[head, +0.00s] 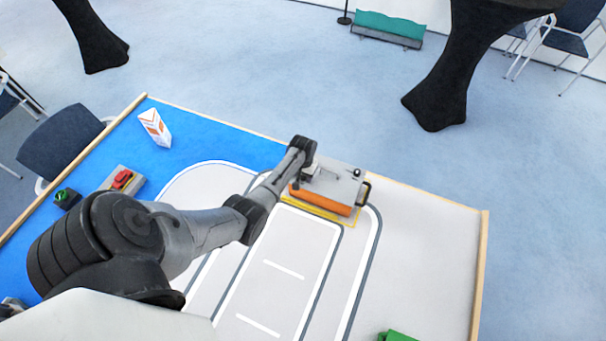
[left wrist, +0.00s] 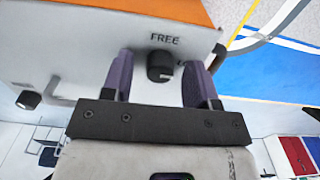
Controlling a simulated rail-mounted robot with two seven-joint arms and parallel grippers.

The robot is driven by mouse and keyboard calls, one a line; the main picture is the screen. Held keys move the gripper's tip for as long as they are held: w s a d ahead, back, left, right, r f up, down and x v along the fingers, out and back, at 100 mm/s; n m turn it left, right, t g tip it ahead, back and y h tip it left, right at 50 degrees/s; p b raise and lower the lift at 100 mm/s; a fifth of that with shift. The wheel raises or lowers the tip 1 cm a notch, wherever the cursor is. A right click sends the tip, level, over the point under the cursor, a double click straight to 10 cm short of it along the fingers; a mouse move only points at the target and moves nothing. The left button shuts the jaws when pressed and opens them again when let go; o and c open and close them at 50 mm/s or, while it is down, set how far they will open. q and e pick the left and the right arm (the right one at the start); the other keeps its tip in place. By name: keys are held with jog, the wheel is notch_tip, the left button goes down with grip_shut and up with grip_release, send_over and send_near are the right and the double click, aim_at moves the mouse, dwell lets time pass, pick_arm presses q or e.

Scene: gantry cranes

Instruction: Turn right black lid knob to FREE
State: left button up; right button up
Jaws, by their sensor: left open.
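The right black lid knob (left wrist: 160,66) is on a pale panel in the left wrist view, just below the printed word FREE (left wrist: 165,39). A second label to its right is mostly hidden by a finger. My left gripper (left wrist: 157,80) is open, with one purple finger on each side of the knob and gaps visible beside it. The knob's pointer direction is not clear. In the head view my left gripper (head: 308,172) is over the grey unit (head: 342,185) with the orange strip (head: 320,199). My right gripper is not in view.
Another black knob (left wrist: 28,99) is at the left in the left wrist view. On the table, a white and orange carton (head: 154,128), a red-topped block (head: 123,180) and a green object (head: 396,336) stand apart from the unit. The table's right side is mostly clear.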

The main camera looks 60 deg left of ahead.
pick_arm(q)
jog(key=shift+c, duration=0.2)
jog(key=c, duration=0.9)
